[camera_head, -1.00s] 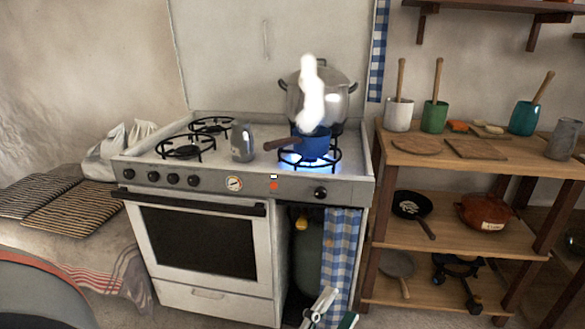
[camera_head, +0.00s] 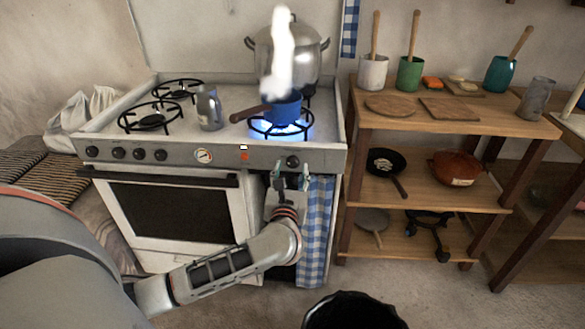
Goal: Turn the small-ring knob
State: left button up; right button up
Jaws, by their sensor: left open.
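The cooker's front panel has a lone dark knob (camera_head: 293,162) at its right end, below the lit burner (camera_head: 266,128). Several dark knobs (camera_head: 119,154) stand in a row at the panel's left. My left gripper (camera_head: 291,172) is open just in front of and slightly below the lone knob, one finger to each side. I cannot tell whether it touches the knob. A blue pot (camera_head: 284,109) with a brown handle sits on the burner over blue flame, with white steam rising. My right gripper is not in view.
A large steel pot (camera_head: 287,55) stands behind the blue one, and a grey jug (camera_head: 209,108) stands left of it. A blue checked curtain (camera_head: 316,235) hangs below the panel. Wooden shelves (camera_head: 440,118) stand at right. A black round-rimmed object (camera_head: 353,312) is at the bottom.

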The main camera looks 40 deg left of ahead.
pick_arm(q)
jog(key=shift+x, duration=0.8)
jog(key=c, duration=1.1)
